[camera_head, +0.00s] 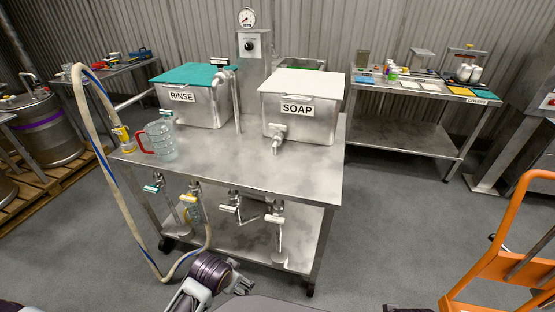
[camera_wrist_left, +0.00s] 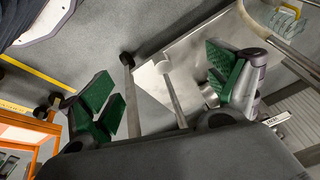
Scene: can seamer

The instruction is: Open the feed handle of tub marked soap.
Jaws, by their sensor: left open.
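The metal tub marked SOAP (camera_head: 302,120) has a white lid and stands on the steel table, with a metal spout (camera_head: 278,137) low on its front. Below the tabletop hang a valve with a white handle (camera_head: 275,218) and, to its left, another white-handled valve (camera_head: 229,208). The tub marked RINSE (camera_head: 190,107), with a teal lid, stands to the left. My left gripper (camera_wrist_left: 168,86) is open in the wrist view, with green pads apart. A white-ended rod (camera_wrist_left: 172,92) shows beyond the gap between the fingers; I cannot tell whether anything touches it. My right gripper is not in view.
The steel table (camera_head: 235,165) has a lower shelf and corner legs. A hose (camera_head: 113,175) loops at its left, near a clear jug (camera_head: 160,140) with a red handle. An orange cart (camera_head: 505,250) stands at the right. Grey floor is clear between cart and table.

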